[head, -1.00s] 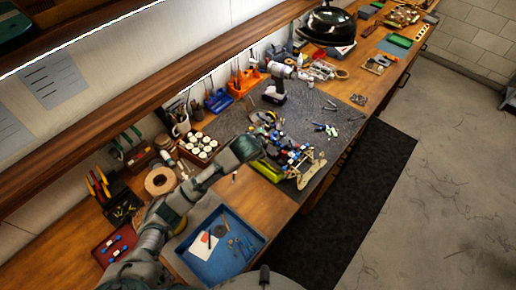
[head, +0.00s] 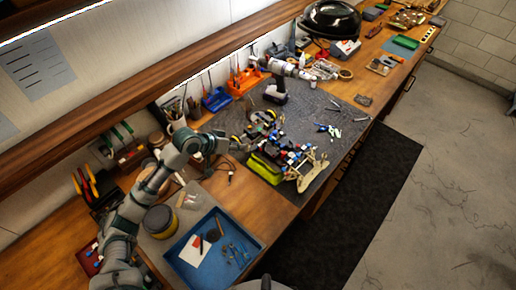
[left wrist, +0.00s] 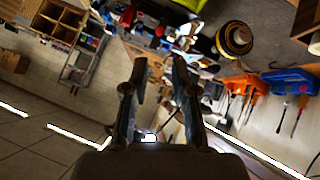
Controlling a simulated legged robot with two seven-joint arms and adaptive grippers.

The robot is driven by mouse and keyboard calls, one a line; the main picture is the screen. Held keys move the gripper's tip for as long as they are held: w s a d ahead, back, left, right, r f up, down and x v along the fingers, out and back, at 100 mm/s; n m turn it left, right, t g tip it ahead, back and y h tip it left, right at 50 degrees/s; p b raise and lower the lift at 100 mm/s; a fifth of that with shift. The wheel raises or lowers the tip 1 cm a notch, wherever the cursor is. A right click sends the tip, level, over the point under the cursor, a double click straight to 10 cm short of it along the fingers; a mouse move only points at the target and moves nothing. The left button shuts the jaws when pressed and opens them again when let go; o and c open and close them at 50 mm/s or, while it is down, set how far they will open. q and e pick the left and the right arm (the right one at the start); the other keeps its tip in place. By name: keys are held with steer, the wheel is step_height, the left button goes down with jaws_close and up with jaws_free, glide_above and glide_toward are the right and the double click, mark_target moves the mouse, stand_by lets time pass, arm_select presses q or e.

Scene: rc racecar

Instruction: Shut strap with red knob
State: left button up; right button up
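The RC racecar (head: 290,158), a dark frame with blue, red and green parts, sits on the grey mat. It also shows upside down at the top of the left wrist view (left wrist: 160,32). My right gripper is not in view.
A blue tray (head: 190,262) with small tools is at the front. A power drill (head: 278,88) stands behind the car, with a yellow-black round item (left wrist: 235,38) nearby. Loose pliers (head: 329,130) lie right on the mat.

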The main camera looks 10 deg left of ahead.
mark_target(260, 149)
arm_select(q)
steer(key=x, duration=1.1)
steer(key=shift+w+d+f+p, duration=0.1)
steer(key=shift+d+f+p, duration=0.1)
steer(key=shift+p, duration=0.2)
steer(key=shift+a, duration=0.1)
jaws_close()
